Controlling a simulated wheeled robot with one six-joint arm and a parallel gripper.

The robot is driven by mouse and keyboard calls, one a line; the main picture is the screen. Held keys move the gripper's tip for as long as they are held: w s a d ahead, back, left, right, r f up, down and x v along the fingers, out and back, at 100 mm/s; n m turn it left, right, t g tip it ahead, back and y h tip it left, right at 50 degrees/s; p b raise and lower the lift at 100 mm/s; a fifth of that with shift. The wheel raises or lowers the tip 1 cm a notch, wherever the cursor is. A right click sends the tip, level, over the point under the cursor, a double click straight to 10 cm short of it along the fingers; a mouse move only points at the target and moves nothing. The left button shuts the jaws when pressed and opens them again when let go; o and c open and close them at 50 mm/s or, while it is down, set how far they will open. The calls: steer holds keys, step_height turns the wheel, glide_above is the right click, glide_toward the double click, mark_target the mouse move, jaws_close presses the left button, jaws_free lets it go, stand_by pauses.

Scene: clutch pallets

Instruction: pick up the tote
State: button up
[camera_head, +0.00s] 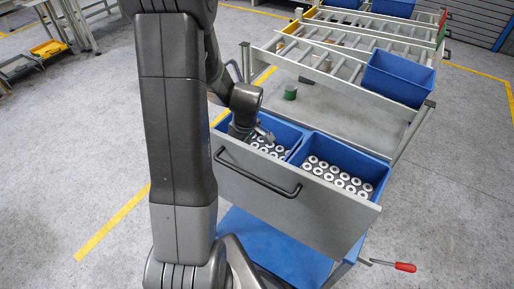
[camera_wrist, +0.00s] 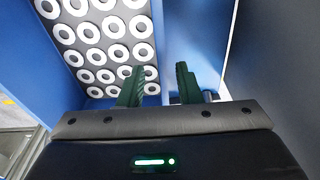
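Two blue totes filled with rows of white ring-shaped parts sit side by side in a grey cart drawer: the left tote (camera_head: 284,130) and the right tote (camera_head: 377,170). My gripper (camera_head: 266,134) is low over the left tote, and my arm hides part of that tote. In the wrist view, the two dark green fingers of my gripper (camera_wrist: 158,84) stand apart with a gap between them. A tote of ring parts (camera_wrist: 70,82) lies to their left, with a blue wall face to their right. I cannot tell whether the fingers touch a wall.
The drawer front (camera_head: 300,205) has a black handle (camera_head: 258,178). Another blue tote (camera_head: 398,77) stands on the roller rack behind. A red-handled tool (camera_head: 404,267) is at the lower right. Grey floor is open on the left and right.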

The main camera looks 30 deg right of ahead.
steer(key=shift+w+a+f, duration=0.1)
steer(key=shift+f, duration=1.6)
steer(key=shift+c, duration=0.2)
jaws_close()
